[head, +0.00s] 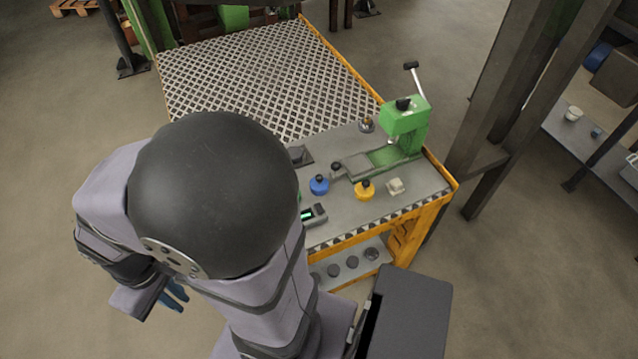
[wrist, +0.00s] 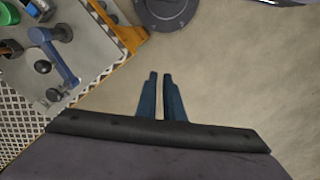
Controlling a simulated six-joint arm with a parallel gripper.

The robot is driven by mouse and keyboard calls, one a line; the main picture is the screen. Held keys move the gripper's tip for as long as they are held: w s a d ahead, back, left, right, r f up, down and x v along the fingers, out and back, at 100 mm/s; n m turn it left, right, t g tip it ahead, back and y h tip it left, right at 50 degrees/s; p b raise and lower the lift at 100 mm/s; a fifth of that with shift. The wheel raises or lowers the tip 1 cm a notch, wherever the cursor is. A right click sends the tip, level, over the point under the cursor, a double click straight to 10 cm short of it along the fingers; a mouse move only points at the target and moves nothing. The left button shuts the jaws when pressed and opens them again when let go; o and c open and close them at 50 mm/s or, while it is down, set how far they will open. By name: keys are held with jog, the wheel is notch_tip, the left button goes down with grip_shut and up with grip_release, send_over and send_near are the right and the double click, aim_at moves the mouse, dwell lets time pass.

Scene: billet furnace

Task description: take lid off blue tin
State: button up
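The blue tin (head: 319,186) stands upright on the grey worktop in the head view, with a black knob on top. A yellow tin (head: 364,191), also with a black knob, stands to its right. My gripper (head: 176,294) hangs over the floor at the lower left of the head view, well away from both tins. In the wrist view its two blue fingers (wrist: 160,76) stand slightly apart with bare floor between them, holding nothing. I cannot make out the blue tin in the wrist view.
A green lever press (head: 404,122) stands at the worktop's right end. A small pale block (head: 396,186) lies near the yellow tin. A grated table (head: 255,75) adjoins behind. A dark post (head: 520,80) rises at the right. My arm hides part of the bench.

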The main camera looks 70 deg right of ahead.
jog(key=o, duration=0.7)
jog(key=shift+c, duration=0.2)
